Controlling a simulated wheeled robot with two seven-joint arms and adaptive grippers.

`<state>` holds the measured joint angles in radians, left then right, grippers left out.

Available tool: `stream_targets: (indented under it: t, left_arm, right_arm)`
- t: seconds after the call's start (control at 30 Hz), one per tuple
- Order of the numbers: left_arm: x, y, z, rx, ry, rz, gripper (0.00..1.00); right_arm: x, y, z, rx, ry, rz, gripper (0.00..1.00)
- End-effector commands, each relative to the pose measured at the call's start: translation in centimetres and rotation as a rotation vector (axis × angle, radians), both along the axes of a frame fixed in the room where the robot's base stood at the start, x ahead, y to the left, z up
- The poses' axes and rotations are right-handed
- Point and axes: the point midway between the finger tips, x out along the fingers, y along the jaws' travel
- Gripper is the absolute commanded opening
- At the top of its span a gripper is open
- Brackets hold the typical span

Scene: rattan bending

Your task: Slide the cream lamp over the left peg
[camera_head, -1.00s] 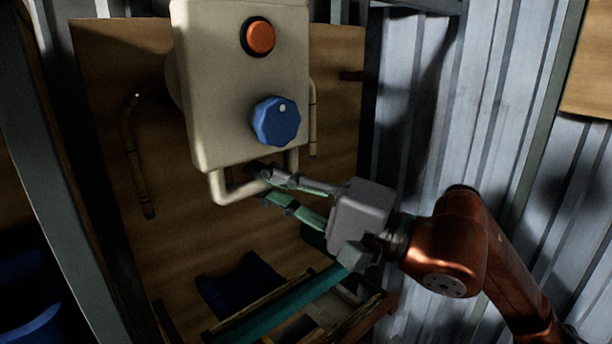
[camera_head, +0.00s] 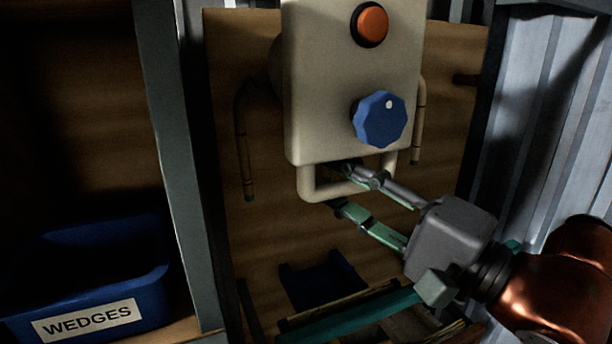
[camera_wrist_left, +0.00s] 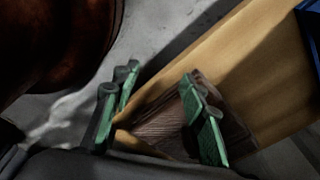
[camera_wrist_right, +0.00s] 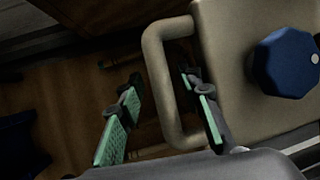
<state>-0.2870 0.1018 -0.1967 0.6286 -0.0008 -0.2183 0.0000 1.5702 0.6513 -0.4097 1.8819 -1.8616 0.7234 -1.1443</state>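The cream lamp (camera_head: 318,95) is a boxy cream case with an orange button, a blue knob and a looped handle below, upright in front of a wooden board. It also shows in the right wrist view (camera_wrist_right: 232,45). My right gripper (camera_head: 350,190) is at the handle. In the right wrist view its green-padded fingers (camera_wrist_right: 162,108) stand apart on either side of the handle bar. My left gripper (camera_wrist_left: 155,110) shows only in its wrist view, open and empty above a wooden edge. A dark peg (camera_head: 467,79) shows at the board's right; the left peg cannot be made out.
Bent canes (camera_head: 241,150) flank the lamp on the wooden board (camera_head: 270,240). A blue WEDGES bin (camera_head: 150,285) stands left beyond a grey post (camera_head: 185,150). A dark blue holder (camera_head: 320,280) and a teal bar (camera_head: 350,318) lie below. Corrugated metal wall (camera_head: 540,120) is at right.

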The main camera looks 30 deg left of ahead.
Motion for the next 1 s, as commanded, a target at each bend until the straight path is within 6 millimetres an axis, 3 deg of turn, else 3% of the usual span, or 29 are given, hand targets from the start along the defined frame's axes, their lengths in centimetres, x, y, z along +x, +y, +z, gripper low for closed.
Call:
stream_targets:
  t: [0.03, 0.1, 0.13, 0.27, 0.7, 1.0]
  left_arm:
    - [1.3, -0.2, 0.1, -0.003, -0.016, -0.002, 0.4]
    - [-1.1, -2.4, -0.3, -0.026, 0.012, 0.009, 0.4]
    - [-1.7, -2.6, -0.3, -0.027, 0.019, 0.011, 0.4]
    - [-1.7, -2.3, -0.3, -0.023, 0.02, 0.009, 0.4]
    - [-1.7, -2.0, -0.3, -0.021, 0.021, 0.009, 0.4]
    - [-1.7, -2.0, -0.3, -0.021, 0.021, 0.009, 0.4]
  right_arm:
    - [0.0, 0.1, 0.0, 0.0, 0.001, 0.0, 0.33]
    - [0.1, -0.1, 0.0, -0.001, 0.001, -0.008, 0.33]
    - [0.2, -0.2, 0.0, -0.002, 0.0, -0.01, 0.33]
    - [0.0, -1.4, -0.3, -0.002, 0.001, -0.011, 0.33]
    - [-1.8, -9.1, -2.0, 0.0, 0.006, 0.008, 0.33]
    - [-2.3, -10.8, -2.3, -0.001, 0.005, 0.013, 0.33]
